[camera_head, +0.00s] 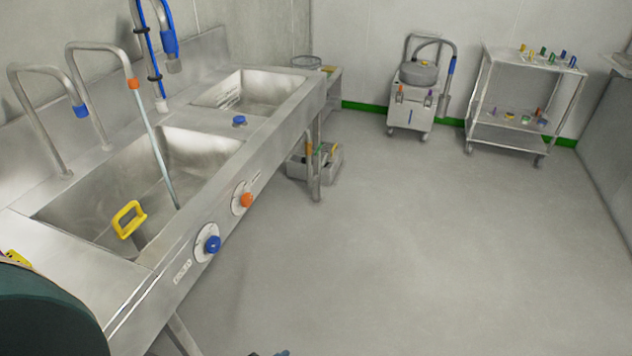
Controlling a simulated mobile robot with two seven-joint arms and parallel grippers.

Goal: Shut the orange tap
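The orange tap is a bent steel spout with an orange tip (134,84) over the near basin of the steel sink (265,135). A thin pale stream (158,150) runs from the tip down into the basin. An orange knob (246,199) on a round white plate sits on the sink's front panel. A blue knob (213,244) sits nearer on the same panel, and a blue-tipped spout (81,111) stands left of the orange one. I make out neither gripper; a small dark piece at the bottom edge is too cut off to identify.
A yellow-handled tool (129,219) stands in the near basin. A blue-handled spray hose (170,45) hangs above the sink. A grey wheeled machine (413,95) and a steel cart (525,100) stand along the back wall. The floor right of the sink is clear.

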